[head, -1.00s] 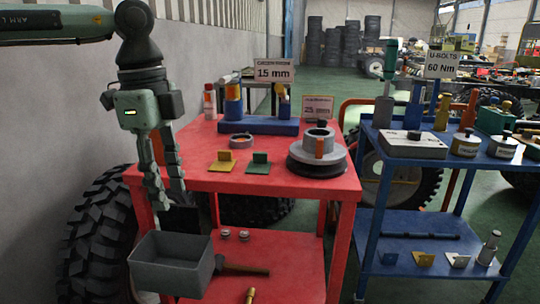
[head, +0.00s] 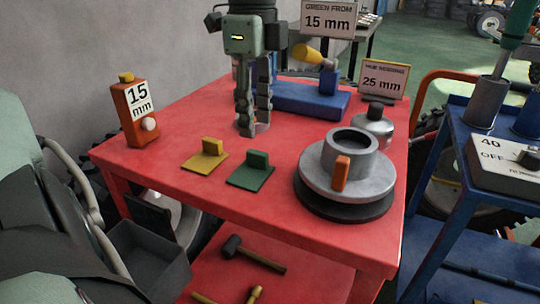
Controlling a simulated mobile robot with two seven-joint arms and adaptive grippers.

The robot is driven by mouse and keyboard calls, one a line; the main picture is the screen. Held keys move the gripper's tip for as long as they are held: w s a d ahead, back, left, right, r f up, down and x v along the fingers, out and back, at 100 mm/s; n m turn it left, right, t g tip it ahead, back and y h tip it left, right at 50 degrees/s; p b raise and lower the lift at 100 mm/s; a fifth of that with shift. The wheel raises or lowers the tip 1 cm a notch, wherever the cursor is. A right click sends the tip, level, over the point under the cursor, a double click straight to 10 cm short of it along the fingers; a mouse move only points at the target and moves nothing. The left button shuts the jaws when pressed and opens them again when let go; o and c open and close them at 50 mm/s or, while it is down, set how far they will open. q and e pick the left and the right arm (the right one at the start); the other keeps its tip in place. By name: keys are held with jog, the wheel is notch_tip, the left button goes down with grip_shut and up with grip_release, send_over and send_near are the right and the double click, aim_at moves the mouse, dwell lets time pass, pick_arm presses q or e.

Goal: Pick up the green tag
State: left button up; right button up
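The green tag (head: 250,170) lies on the red table (head: 170,110), a flat plate with a small upright block on it. A yellow tag (head: 205,155) of the same shape lies just left of it. My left gripper (head: 254,130) points down above the table, behind the two tags and apart from them. Its two fingers show a narrow gap with nothing seen held between them, so it looks open. A grey ring (head: 263,127) is partly hidden behind the fingertips. My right gripper is not in view.
A grey flanged hub (head: 318,180) with an orange block stands right of the green tag. An orange gauge (head: 133,118) marked 15 mm stands left. A blue holder (head: 300,98) and signs (head: 327,20) stand behind. The tabletop in front of the tags is clear.

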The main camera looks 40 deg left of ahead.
aim_at(257, 152)
pick_arm(q)
notch_tip(257, 152, down, 7)
jog(key=shift+r, duration=0.1)
dwell(0.3)
jog(key=shift+c, duration=0.6)
grip_shut()
